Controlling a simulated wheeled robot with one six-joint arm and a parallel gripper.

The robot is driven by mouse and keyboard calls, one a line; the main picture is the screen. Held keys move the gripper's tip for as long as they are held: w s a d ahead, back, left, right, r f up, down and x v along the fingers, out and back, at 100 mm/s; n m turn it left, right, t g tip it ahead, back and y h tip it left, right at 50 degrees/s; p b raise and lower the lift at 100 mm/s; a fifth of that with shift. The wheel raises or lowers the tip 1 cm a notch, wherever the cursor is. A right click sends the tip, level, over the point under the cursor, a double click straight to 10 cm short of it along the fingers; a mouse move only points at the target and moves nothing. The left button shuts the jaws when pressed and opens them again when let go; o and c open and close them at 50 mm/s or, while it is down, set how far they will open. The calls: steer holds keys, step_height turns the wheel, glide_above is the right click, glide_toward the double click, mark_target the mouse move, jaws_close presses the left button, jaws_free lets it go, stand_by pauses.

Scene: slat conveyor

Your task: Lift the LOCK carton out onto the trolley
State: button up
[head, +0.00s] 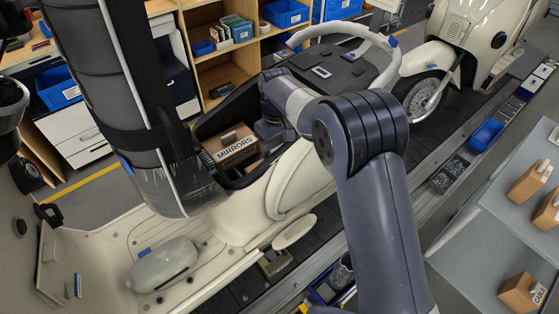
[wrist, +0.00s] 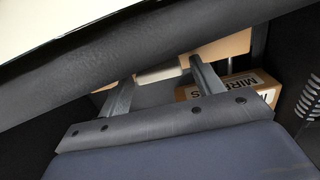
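My gripper (wrist: 160,70) reaches into the dark bin of the cream scooter body; its fingertips are hidden in the head view. In the wrist view its two fingers stand apart. A brown carton with a pale strip (wrist: 222,47) lies beyond the fingertips and extends past both fingers; no label shows on it, so I cannot tell if it is the LOCK carton. A carton labelled MIRRORS (head: 237,147) sits in the bin to the left of my gripper in the head view; it also shows at the right in the wrist view (wrist: 225,88).
Grey flat surfaces (head: 468,262) at the right hold several cartons, one marked CABLE (head: 523,292); I cannot tell if this is the trolley. A dark rim (wrist: 120,65) crosses close over the fingers. A blue tray (head: 486,136) lies beside the conveyor.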

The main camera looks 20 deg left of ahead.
steer(key=c, duration=1.1)
steer(key=shift+r, duration=0.2)
steer(key=shift+c, duration=0.2)
